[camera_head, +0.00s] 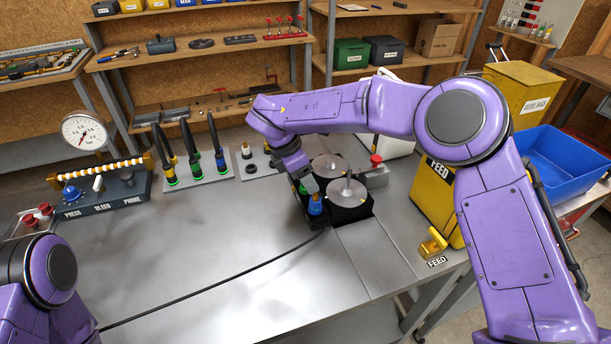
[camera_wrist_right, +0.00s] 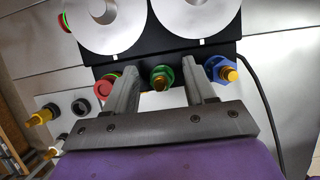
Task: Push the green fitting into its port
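The green fitting (camera_wrist_right: 162,78), with a brass stem, sits at the near edge of the black block (camera_wrist_right: 190,47) in the right wrist view. The block carries two silver discs. My right gripper (camera_wrist_right: 160,72) is open, with one finger on each side of the green fitting and a visible gap to both. The port itself is hidden, so I cannot tell how deep the fitting sits. In the head view my right gripper (camera_head: 308,185) is over the block's near left corner. My left gripper is out of view; only its arm shows at lower left.
A blue fitting (camera_wrist_right: 222,70) is close beside the right finger, and a red fitting (camera_wrist_right: 104,88) is beside the left. A black hose (camera_head: 215,284) crosses the bench. Upright probes (camera_head: 190,155) and a gauge panel (camera_head: 105,195) stand left.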

